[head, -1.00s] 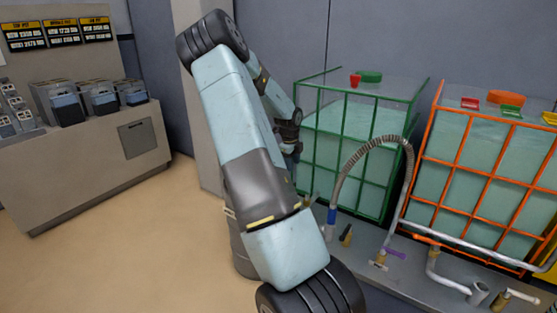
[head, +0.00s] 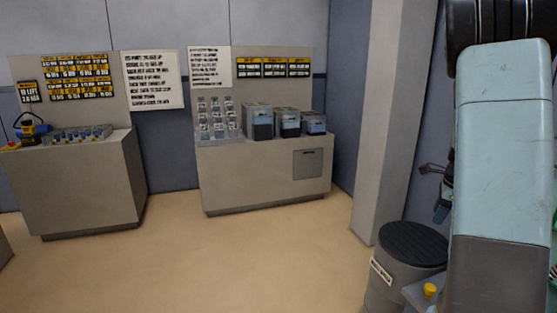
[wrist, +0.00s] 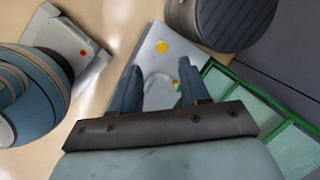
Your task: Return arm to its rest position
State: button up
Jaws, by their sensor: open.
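My arm stands at the right edge of the head view. Its gripper (head: 436,190) shows partly behind the arm's edge, over the grey barrel. In the wrist view my gripper (wrist: 158,75) has its two blue fingers spread apart with nothing held between them. Below and beyond the fingers is a pale grey surface with a round yellow knob (wrist: 162,47). The fingers look apart from it.
A grey barrel with a black lid (head: 412,245) stands close to my arm, beside a pillar (head: 388,120). A green-framed tank (wrist: 265,125) is at the right of the wrist view. Two counters (head: 265,180) (head: 85,185) stand at the back wall. The tan floor between is clear.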

jog(key=s+a+r+n+y, duration=0.1)
jog(key=s+a+r+n, duration=0.4)
jog(key=a+r+n, duration=0.4)
jog(key=s+a+r+n+t, duration=0.1)
jog(key=s+a+r+n, duration=0.1)
jog(key=s+a+n, duration=0.3)
jog(key=s+a+r+n+t+h, duration=0.1)
jog(key=s+a+r+n, duration=0.2)
jog(key=s, duration=0.6)
jog(key=s+a+r+n+t, duration=0.1)
jog(key=s+a+r+n, duration=0.2)
jog(key=s+a+n, duration=0.4)
jog(key=shift+s+a, duration=0.55)
jog(key=shift+a, duration=0.55)
